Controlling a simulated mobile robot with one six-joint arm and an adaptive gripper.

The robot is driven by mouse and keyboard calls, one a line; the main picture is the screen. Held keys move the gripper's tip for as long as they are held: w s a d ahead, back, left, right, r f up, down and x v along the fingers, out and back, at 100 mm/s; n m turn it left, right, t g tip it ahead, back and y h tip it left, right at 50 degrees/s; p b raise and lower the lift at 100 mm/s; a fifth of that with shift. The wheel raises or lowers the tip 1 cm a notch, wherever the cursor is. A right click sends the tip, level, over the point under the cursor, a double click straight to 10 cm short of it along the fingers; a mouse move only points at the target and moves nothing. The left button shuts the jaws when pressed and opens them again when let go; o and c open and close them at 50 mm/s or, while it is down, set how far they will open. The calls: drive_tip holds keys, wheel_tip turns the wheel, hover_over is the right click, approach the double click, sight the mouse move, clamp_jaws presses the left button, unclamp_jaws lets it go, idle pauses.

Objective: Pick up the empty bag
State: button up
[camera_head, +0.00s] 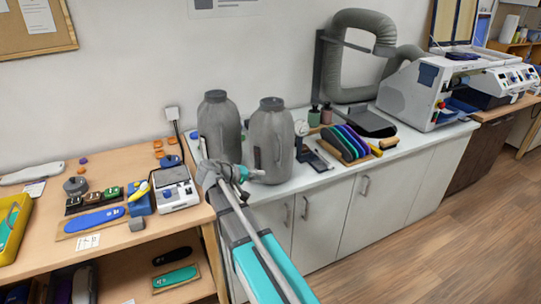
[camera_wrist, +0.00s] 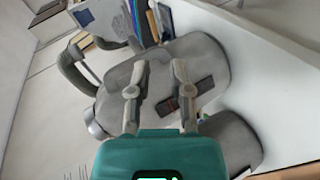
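Two grey bottle-shaped things stand on the white counter, a left one (camera_head: 219,122) and a right one (camera_head: 271,125). I cannot tell which of them, if either, is the empty bag. No plainly flat or slack bag shows. My gripper (camera_head: 252,174) is low in front of the right one, partly blending with it. In the wrist view my gripper (camera_wrist: 160,68) has its two fingers apart over a large grey body (camera_wrist: 200,58). No object is clearly held between them, and I cannot tell whether they touch it. A second grey body (camera_wrist: 232,138) shows at lower right there.
Right of the grey things are a gauge (camera_head: 301,128), a row of coloured insoles (camera_head: 346,143) and a white machine (camera_head: 425,92) with a thick grey hose (camera_head: 335,60). A small white scale (camera_head: 177,190) stands on the wooden table at left. Open floor (camera_head: 430,240) lies at lower right.

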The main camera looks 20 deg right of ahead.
drive_tip(key=w+a+r+t+h+b, duration=0.1)
drive_tip(key=w+r+h, duration=0.4)
drive_tip(key=w+r, duration=0.1)
drive_tip(key=shift+w+a+r+t+b, duration=0.2)
drive_tip(key=shift+w+a+t+b, duration=0.15)
drive_tip(key=shift+w, duration=0.4)
drive_tip(key=shift+d, duration=0.2)
approach(277, 139)
drive_tip(key=shift+w+d+r, duration=0.1)
drive_tip(key=shift+w+d, duration=0.1)
drive_tip(key=shift+d, duration=0.6)
drive_tip(key=shift+w+d+f, duration=0.1)
drive_tip(key=shift+w+d, duration=0.1)
drive_tip(key=shift+d, duration=0.55)
drive_tip(key=shift+w+d+r, duration=0.1)
drive_tip(key=shift+w+d, duration=0.05)
drive_tip(key=shift+d, duration=0.65)
drive_tip(key=shift+w+d, duration=0.2)
drive_tip(key=shift+d, duration=1.1)
drive_tip(key=shift+w+d, duration=0.2)
drive_tip(key=shift+d, duration=1.1)
